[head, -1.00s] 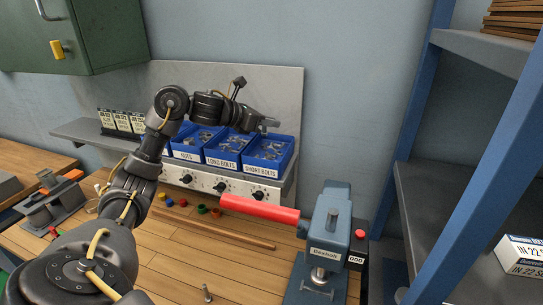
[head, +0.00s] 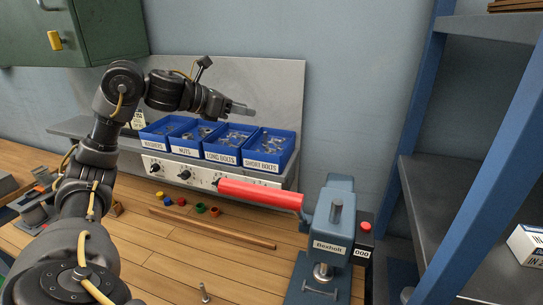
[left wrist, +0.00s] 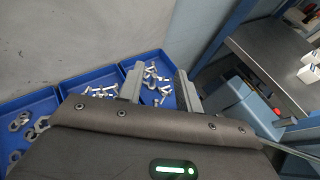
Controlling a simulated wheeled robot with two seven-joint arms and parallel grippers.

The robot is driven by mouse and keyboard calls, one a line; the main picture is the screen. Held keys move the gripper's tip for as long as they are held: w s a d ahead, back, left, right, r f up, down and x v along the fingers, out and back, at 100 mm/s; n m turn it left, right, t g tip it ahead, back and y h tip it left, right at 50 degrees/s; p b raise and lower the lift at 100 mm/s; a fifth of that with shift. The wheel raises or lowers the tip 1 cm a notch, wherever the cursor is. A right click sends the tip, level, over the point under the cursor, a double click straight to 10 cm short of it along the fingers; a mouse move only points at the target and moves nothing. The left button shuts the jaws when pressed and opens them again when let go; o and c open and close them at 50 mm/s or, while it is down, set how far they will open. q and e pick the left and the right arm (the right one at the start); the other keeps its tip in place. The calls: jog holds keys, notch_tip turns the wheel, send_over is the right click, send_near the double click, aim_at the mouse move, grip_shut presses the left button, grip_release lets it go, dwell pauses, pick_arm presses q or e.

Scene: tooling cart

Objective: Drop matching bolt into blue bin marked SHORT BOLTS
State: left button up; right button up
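The blue bin marked SHORT BOLTS (head: 268,165) is the rightmost of a row of blue bins, with small metal pieces inside. My left gripper (head: 243,109) is in the air above the bins, around the LONG BOLTS and SHORT BOLTS bins. In the left wrist view its two fingers (left wrist: 158,90) stand apart with nothing seen held between them. The short bolts bin (left wrist: 165,103) shows beyond them, with several bolts in it. A single bolt (head: 204,292) stands on the wooden bench at the front. My right gripper is not in view.
Bins marked LONG BOLTS (head: 221,157), NUTS (head: 186,151) and WASHERS (head: 154,145) stand to the left. A blue Boxholt device (head: 330,235) with a red handle (head: 260,194) stands in front at right. A wooden rod (head: 215,228) and coloured pieces lie on the bench.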

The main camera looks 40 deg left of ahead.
pick_arm(q)
jog(key=shift+v, duration=0.85)
